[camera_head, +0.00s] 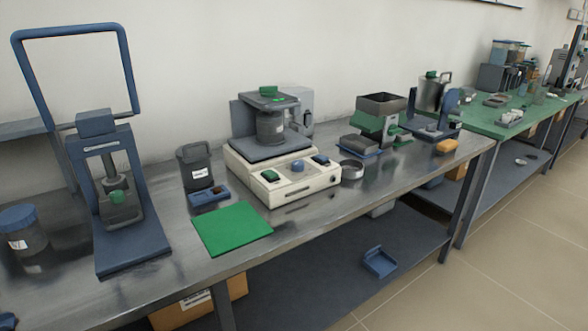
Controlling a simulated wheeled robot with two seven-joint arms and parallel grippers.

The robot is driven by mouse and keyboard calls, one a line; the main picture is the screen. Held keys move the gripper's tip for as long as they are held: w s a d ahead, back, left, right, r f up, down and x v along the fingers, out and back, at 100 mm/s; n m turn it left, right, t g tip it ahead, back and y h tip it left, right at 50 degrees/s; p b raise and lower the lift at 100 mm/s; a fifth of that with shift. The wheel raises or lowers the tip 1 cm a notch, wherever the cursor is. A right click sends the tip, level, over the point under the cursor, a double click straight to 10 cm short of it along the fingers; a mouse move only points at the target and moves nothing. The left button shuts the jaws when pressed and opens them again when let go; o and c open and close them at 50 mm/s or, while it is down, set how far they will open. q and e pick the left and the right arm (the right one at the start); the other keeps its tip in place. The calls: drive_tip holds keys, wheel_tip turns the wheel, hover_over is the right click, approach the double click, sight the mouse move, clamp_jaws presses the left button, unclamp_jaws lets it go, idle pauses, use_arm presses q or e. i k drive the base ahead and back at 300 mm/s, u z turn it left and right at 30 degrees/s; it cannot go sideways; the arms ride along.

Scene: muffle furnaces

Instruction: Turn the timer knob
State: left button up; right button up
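A beige bench device (310,186) stands on the metal bench near the middle of the view. A round blue knob (297,165) sits on the middle of its sloped front panel; I cannot read any label marking it as the timer knob. A green control (270,175) is to its left and a dark blue control (320,159) to its right. A dark grey cylinder (270,127) stands on the device under a plate with a green piece on top. Nothing covers the front panel. Neither of my grippers shows in this view.
A green mat (231,228) lies in front of the device, with a dark labelled container (195,167) and small blue tray (208,197) behind it. A tall blue frame stand (120,195) is at left. A metal dish (351,169) sits close right of the device.

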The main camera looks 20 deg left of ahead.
sight(296, 165)
drive_tip(key=z, duration=1.25)
drive_tip(key=i, duration=0.95)
drive_tip(key=u, duration=1.7)
